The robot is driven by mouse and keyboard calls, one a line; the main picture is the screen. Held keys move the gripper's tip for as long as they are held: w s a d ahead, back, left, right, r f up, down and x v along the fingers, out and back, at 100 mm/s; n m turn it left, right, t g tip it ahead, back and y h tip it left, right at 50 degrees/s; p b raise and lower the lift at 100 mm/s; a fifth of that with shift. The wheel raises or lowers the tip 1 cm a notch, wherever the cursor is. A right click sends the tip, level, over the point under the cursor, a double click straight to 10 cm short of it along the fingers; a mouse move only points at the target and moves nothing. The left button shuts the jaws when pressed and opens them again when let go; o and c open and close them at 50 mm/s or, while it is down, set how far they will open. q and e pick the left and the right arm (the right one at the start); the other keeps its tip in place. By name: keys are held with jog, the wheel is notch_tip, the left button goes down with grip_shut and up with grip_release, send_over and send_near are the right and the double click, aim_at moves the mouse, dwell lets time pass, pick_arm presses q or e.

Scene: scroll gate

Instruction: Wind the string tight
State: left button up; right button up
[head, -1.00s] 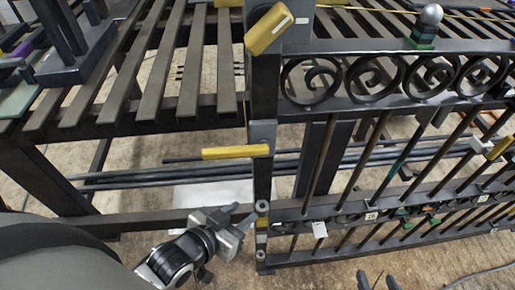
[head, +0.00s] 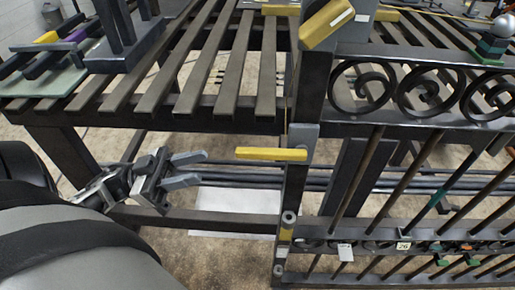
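A thin yellowish string (head: 437,13) runs along the top right, above the slatted bench. A thin line also hangs beside the dark upright post (head: 293,200); I cannot tell whether it is the same string. A yellow block-like handle (head: 327,23) sits tilted at the post's top. A yellow lever (head: 270,154) sticks out left from the post at mid-height. Small grey and yellow rollers (head: 286,234) sit low on the post. My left gripper (head: 197,169) is open and empty, left of the post and below the bench, touching none of these. My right gripper is out of view.
The dark slatted bench (head: 190,75) spans the top left. A gate with scrolls (head: 430,92) and slanted bars fills the right. Dark rods and a white sheet (head: 235,207) lie behind my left gripper.

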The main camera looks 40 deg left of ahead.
aim_at(245, 156)
pick_arm(q)
jog(key=p+x, duration=0.2)
jog(key=x, duration=1.1)
jog(key=shift+w+d+r, duration=0.1)
grip_shut()
